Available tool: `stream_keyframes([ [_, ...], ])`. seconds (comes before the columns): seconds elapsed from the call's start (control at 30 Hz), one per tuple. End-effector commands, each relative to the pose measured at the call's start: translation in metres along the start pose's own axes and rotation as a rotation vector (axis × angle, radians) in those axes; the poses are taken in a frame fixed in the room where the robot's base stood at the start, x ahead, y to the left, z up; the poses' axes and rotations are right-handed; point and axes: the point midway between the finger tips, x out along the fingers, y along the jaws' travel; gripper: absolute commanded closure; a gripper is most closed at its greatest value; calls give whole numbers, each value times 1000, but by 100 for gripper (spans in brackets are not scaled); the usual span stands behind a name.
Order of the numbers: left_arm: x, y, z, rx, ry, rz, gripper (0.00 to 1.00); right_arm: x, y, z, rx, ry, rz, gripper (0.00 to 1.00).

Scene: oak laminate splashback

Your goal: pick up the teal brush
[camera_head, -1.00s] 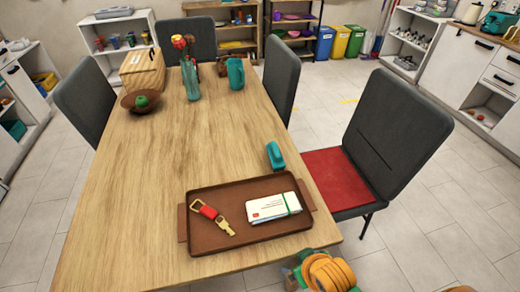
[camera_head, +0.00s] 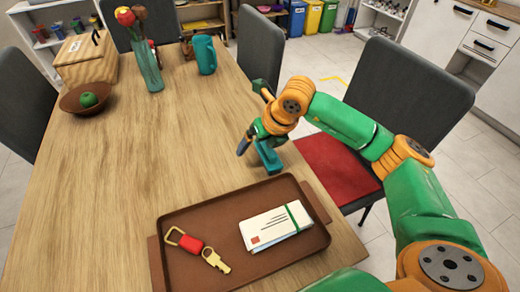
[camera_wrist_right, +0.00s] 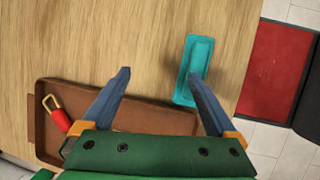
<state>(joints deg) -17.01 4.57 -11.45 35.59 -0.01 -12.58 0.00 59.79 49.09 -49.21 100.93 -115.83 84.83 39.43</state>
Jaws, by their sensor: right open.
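The teal brush (camera_head: 268,156) lies on the wooden table near its right edge, just beyond the brown tray. My right gripper (camera_head: 258,142) is above and beside it, partly covering it in the head view. In the right wrist view the brush (camera_wrist_right: 195,68) lies upright in the picture, near the right finger, which overlaps its lower right edge. The right gripper's fingers (camera_wrist_right: 162,92) are spread wide with nothing held between them. Whether a finger touches the brush I cannot tell. My left gripper is not in view.
The brown tray (camera_head: 178,222) holds a key with a red tag (camera_head: 190,245) and banded envelopes (camera_head: 275,226). A grey chair with a red seat (camera_head: 335,168) stands at the table's right edge. A bowl (camera_head: 72,101), vase (camera_head: 148,68) and teal jug (camera_head: 204,54) stand farther back. The table's middle is clear.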

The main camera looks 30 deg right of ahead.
Motion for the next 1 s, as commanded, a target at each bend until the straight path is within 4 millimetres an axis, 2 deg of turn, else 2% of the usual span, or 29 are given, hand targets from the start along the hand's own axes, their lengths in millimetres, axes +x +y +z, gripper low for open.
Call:
stream_keyframes([
  [0.03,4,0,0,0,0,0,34,-4,-23,2,21,-1,-92,7],
  [0.13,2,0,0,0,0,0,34,-10,-46,4,46,5,-185,7],
  [0.27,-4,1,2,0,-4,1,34,6,-49,4,47,10,-190,7],
  [0.4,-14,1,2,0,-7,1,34,33,-51,2,44,12,-189,7],
  [0.5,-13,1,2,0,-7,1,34,51,-54,1,45,9,-187,7],
  [0.77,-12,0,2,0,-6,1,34,57,-55,1,42,6,-185,7],
  [1.0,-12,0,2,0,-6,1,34,57,-55,1,42,6,-184,72],
])
